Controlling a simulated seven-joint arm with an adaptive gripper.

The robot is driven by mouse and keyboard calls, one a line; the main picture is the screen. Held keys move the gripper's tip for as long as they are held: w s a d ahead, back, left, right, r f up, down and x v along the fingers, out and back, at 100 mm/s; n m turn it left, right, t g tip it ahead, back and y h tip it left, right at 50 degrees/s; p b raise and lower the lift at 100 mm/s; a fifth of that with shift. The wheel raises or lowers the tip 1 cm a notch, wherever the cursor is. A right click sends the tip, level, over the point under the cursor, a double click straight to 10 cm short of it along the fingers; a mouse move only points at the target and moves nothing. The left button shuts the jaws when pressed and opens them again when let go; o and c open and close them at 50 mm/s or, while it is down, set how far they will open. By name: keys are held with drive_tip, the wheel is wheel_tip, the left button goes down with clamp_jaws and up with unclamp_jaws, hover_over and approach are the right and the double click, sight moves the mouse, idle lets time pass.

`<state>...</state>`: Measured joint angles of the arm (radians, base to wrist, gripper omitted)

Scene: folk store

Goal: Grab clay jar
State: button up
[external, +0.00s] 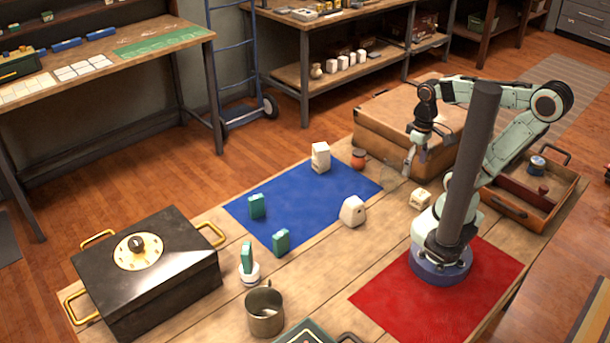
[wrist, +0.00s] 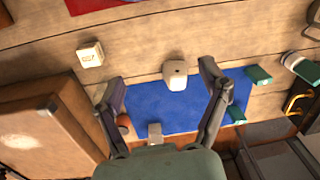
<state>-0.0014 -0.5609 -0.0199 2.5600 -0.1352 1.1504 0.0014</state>
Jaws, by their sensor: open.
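The clay jar (external: 358,158) is small, round and reddish brown. It stands upright at the far right corner of the blue mat (external: 290,222) in the external view. In the wrist view the jar (wrist: 123,121) shows beside my left finger, which partly hides it. My gripper (external: 418,155) is open and empty, above the table to the right of the jar and near the brown suitcase. In the wrist view my gripper's two fingers (wrist: 158,75) are spread wide, with a white block (wrist: 175,75) showing between them. The jar lies outside the fingertips.
The brown suitcase (external: 385,122) stands close behind and right of the jar. A white carton (external: 320,157) stands just left of the jar. Several green blocks and a metal mug (external: 265,311) are farther left. A black box (external: 150,270) fills the table's left end.

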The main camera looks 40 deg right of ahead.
idle(0.4)
drive_tip(key=shift+o, duration=1)
